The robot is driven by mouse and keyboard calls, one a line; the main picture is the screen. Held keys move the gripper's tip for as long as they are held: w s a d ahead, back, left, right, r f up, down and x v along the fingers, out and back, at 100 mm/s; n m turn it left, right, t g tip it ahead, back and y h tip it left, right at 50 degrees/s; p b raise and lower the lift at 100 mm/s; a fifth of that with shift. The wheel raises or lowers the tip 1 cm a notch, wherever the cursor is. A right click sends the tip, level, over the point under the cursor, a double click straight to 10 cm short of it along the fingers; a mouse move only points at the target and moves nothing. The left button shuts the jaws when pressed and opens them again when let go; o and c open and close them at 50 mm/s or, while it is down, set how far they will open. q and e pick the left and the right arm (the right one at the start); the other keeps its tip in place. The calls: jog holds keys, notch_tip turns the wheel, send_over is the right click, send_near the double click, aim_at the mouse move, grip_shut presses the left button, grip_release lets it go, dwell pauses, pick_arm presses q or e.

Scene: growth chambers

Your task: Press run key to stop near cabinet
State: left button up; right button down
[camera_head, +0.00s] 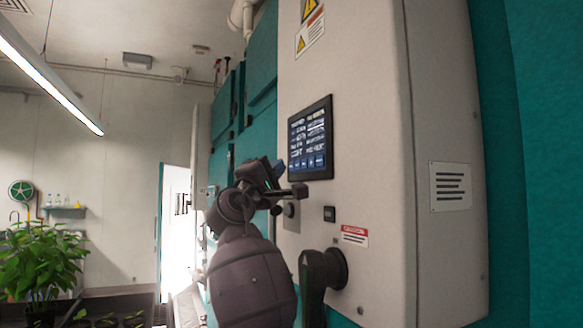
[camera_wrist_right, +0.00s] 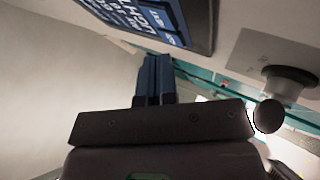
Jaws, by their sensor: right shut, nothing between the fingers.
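The near cabinet (camera_head: 365,95) is a light grey box with a dark touch screen (camera_head: 310,138) on its front, showing lines of white text and a row of blue keys along the bottom. The key labels are too small to read. My right gripper (camera_head: 279,168) is shut and empty, just left of the screen's lower edge. Whether it touches the screen I cannot tell. In the right wrist view the shut blue fingers (camera_wrist_right: 153,75) point below the screen (camera_wrist_right: 155,18), whose picture is tilted and cut off. My left gripper is not in view.
Below the screen are a round knob (camera_head: 289,209), a small black switch (camera_head: 330,214), a red-and-white label (camera_head: 354,235) and a large black rotary handle (camera_head: 322,275). In the wrist view a round knob (camera_wrist_right: 289,78) is near the gripper. A leafy plant (camera_head: 42,262) stands far left.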

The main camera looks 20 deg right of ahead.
jog(key=shift+a, duration=0.25)
jog(key=shift+a, duration=0.1)
jog(key=a, duration=0.5)
jog(key=shift+s, duration=0.1)
dwell(0.4)
jog(key=shift+d, duration=0.1)
dwell(0.4)
